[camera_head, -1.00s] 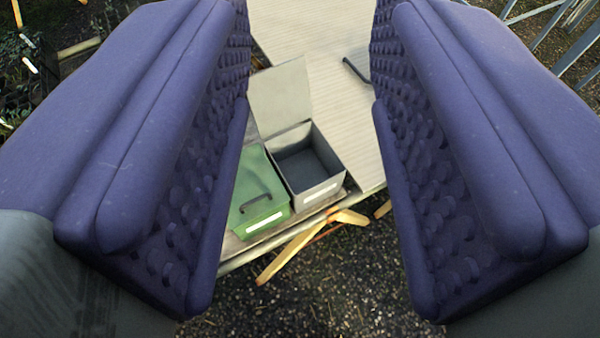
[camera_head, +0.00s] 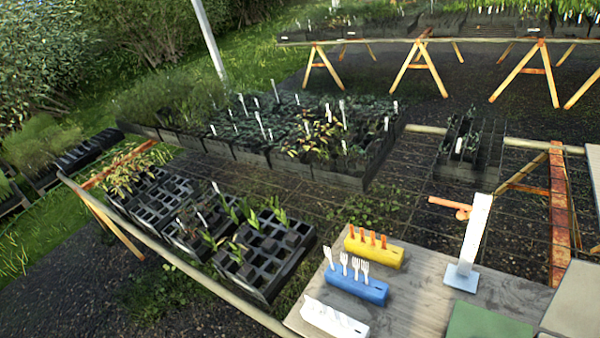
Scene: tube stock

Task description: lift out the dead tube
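Black cell trays of tube plants stand on a mesh bench. The near tray (camera_head: 262,262) has many empty-looking cells and a few green seedlings (camera_head: 270,217). A tray at the left holds yellow-brown, leafy plants (camera_head: 130,172). The large block of trays (camera_head: 335,170) behind carries dark green plants, some reddish-brown foliage (camera_head: 318,135) and several white labels. A smaller tray (camera_head: 470,150) stands apart at the right. I cannot tell which tube is dead. My gripper is not in view.
A wooden board (camera_head: 415,300) at the lower right carries a yellow block (camera_head: 375,250) with orange pegs, a blue block (camera_head: 355,286) with white tags, a white block (camera_head: 334,318), a white upright post (camera_head: 472,232) and a green panel (camera_head: 490,322). Bare mesh lies between the tray groups.

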